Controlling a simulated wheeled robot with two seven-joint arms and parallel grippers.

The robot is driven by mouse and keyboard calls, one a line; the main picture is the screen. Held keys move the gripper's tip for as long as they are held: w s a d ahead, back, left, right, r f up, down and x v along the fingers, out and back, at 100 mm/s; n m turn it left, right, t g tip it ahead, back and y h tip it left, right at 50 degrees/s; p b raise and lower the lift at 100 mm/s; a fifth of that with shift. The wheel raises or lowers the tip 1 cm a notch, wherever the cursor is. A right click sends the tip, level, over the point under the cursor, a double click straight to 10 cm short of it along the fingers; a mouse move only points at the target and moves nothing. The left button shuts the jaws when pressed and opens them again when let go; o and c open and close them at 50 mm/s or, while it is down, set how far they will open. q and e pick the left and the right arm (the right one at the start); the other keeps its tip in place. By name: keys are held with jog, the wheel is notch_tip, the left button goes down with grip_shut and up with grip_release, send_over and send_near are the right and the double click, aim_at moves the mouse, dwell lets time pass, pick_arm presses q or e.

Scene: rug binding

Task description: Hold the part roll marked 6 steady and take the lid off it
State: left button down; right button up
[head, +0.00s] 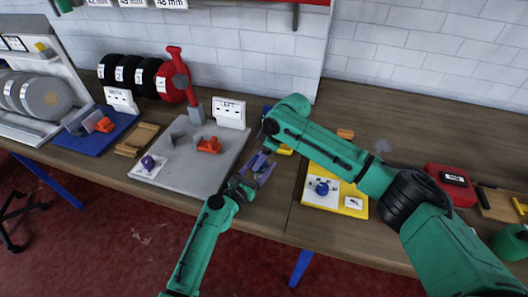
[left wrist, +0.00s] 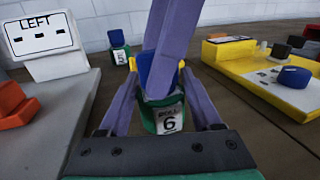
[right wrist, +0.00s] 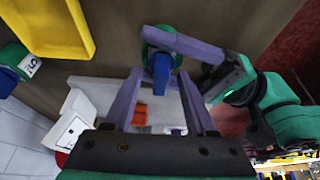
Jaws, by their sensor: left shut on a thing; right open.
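The roll marked 6 (left wrist: 168,120) is a green cup-like body with a white label, upright on the wooden bench, with a blue lid (left wrist: 157,75) on top. My left gripper (left wrist: 163,88) is shut on its green body, one purple finger on each side. In the right wrist view the blue lid (right wrist: 162,68) stands out of the green body (right wrist: 152,35). My right gripper (right wrist: 158,82) is open above it, with the lid between or just ahead of its fingertips; contact cannot be told. In the head view the grippers mostly hide the roll.
A second roll marked 5 (left wrist: 118,58), green with a blue lid, stands farther back. A grey board (head: 170,170) with a LEFT sign (head: 230,113) lies to the left. The bench's front edge is close.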

grip_shut()
jog(key=shift+r, duration=0.15)
dwell(0.6)
jog(key=shift+r, duration=1)
jog(key=shift+r, duration=2)
pick_arm(q)
grip_release()
